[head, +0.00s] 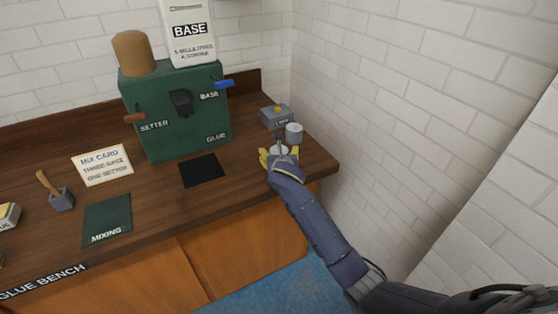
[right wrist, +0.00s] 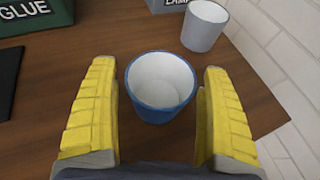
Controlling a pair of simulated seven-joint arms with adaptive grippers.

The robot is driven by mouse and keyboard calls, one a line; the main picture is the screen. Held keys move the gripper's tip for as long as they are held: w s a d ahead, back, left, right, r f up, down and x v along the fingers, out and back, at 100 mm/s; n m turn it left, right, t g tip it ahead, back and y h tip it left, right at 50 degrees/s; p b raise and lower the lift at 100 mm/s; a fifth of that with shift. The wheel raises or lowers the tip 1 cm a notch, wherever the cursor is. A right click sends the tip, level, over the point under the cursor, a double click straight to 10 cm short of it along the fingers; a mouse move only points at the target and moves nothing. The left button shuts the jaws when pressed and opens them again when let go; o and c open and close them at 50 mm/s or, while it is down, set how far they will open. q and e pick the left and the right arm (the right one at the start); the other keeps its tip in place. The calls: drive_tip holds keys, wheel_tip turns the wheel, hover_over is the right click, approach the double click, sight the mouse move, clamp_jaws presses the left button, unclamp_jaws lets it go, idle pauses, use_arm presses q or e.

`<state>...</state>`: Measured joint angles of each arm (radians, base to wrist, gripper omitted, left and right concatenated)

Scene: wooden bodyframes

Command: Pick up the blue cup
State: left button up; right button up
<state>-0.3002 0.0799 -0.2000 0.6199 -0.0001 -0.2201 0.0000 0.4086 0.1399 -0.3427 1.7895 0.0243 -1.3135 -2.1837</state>
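The blue cup (right wrist: 161,92) stands upright on the wooden bench, blue outside and white inside. In the right wrist view it is between the two yellow fingers of my right gripper (right wrist: 160,105). The fingers are spread, with a visible gap on each side of the cup. In the head view my right gripper (head: 279,157) is low over the right end of the bench and hides most of the cup. My left gripper is in no view.
A grey cup (right wrist: 204,27) stands just behind the blue cup, to the right. A grey box (head: 276,117) is behind them. A black mat (head: 202,170) and green dispenser (head: 175,125) are to the left. The bench edge and white brick wall are close on the right.

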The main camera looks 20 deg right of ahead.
drive_tip(key=c, duration=1.2)
